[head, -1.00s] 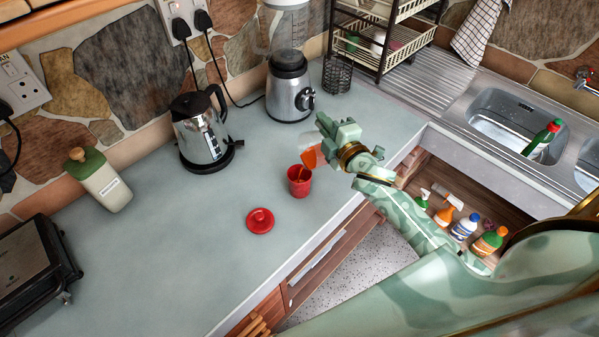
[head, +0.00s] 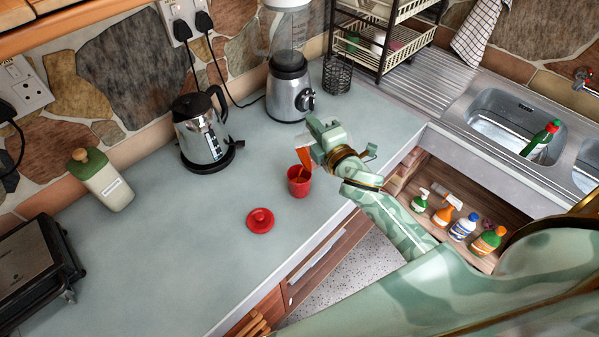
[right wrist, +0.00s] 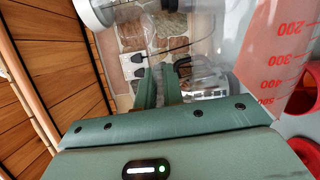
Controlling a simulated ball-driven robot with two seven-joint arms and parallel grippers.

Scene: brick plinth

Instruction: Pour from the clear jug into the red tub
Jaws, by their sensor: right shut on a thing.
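The clear jug (head: 304,154) is in my right gripper (head: 318,143), steeply tilted, with orange-red liquid at its low end just above the red tub (head: 299,184). The tub stands upright on the worktop, and orange-brown shows inside its mouth. In the right wrist view, the jug's clear wall (right wrist: 272,55) with red volume marks fills the right side, beside the green fingers (right wrist: 160,88). The gripper hides part of the jug in the head view. My left gripper is in neither view.
A red lid (head: 260,220) lies left of the tub. A kettle (head: 202,130), a blender (head: 288,85) and a wire holder (head: 337,75) stand behind. A green-topped bottle (head: 103,180) stands at left. The worktop's front edge is close to the tub.

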